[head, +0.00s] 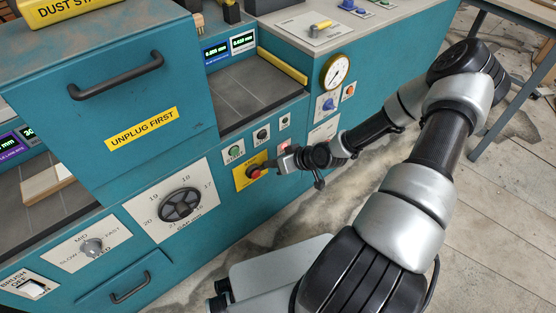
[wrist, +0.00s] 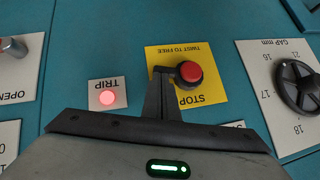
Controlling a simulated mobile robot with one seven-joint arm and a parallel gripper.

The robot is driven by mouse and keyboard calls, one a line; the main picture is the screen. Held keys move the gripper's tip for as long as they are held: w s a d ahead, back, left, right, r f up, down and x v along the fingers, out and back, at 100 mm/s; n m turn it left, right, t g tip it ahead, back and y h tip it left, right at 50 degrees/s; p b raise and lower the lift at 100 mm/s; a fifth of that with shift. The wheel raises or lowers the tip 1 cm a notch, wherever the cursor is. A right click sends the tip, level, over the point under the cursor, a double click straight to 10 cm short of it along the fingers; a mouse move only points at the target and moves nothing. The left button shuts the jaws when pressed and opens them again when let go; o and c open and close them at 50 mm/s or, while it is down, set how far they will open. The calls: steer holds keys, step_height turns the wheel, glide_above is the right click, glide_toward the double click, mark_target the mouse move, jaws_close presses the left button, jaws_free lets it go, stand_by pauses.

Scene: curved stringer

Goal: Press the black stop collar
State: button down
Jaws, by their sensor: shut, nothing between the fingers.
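The stop button is a red cap (wrist: 189,73) over a black collar (wrist: 181,82), on a yellow plate (wrist: 215,88) marked "STOP" and "TWIST TO FREE". In the head view its red cap (head: 254,172) sits on the teal front panel. My gripper (wrist: 161,72) is shut and empty. Its fingertips are at the left side of the cap in the wrist view, over or against the collar's edge; I cannot tell if they touch. In the head view my gripper (head: 271,165) reaches in from the right, and part of the plate is hidden behind it.
A lit red TRIP lamp (wrist: 107,97) is left of the stop plate in the wrist view. A black gap dial (head: 180,205) is left of it in the head view. A green button (head: 234,151) and a black knob (head: 262,134) sit just above. Open floor lies before the panel.

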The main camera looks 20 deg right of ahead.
steer(key=shift+w+d+f+b, duration=0.15)
steer(key=shift+f+b, duration=0.5)
steer(key=shift+f, duration=0.8)
